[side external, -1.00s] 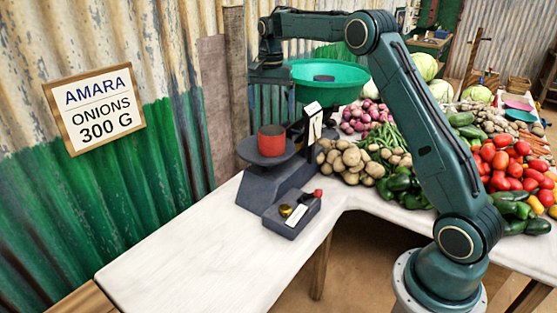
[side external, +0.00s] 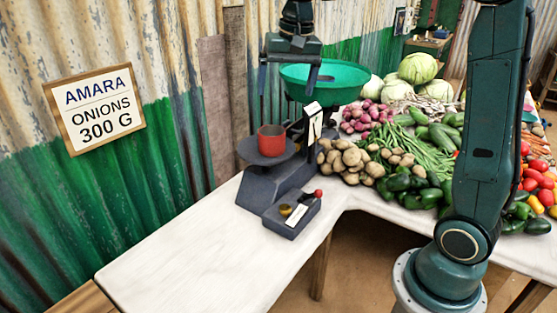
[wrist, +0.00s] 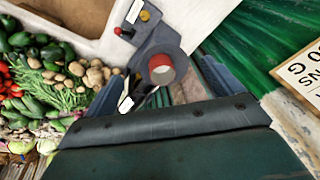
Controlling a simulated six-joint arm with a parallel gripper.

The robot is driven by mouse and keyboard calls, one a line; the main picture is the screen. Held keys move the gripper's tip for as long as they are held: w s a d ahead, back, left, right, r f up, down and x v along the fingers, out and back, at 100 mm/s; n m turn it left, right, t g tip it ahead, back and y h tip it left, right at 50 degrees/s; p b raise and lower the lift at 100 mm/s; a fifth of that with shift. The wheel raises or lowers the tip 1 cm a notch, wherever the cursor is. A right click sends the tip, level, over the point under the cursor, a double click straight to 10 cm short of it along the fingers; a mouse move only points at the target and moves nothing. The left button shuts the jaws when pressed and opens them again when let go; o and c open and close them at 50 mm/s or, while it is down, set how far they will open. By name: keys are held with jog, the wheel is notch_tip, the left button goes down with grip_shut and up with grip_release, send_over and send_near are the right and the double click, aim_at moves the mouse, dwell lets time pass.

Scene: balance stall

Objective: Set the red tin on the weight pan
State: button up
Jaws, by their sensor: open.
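The red tin (side external: 271,141) stands upright on the dark round weight pan (side external: 247,153) of the balance. The wrist view also shows the red tin (wrist: 160,73) from above, with its rim around a grey inside, on the dark pan (wrist: 176,51). My gripper (side external: 288,80) is open and empty. It hangs well above and behind the tin, in front of the green goods pan (side external: 345,80), and is apart from the tin.
The small weight box (side external: 290,222) with a brass weight and a red knob sits in front of the balance. Potatoes (side external: 340,158), onions and other vegetables fill the right side. The white counter (side external: 190,250) is clear at front left.

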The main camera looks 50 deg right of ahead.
jog(key=s+a+f+n+t, duration=0.1)
jog(key=s+a+n, duration=0.3)
jog(key=s, duration=0.8)
jog(key=s+a+f+n+t, duration=0.2)
jog(key=s+a+f+n, duration=0.2)
jog(key=s, duration=0.8)
jog(key=shift+a+f, duration=0.2)
jog(key=shift+a, duration=0.1)
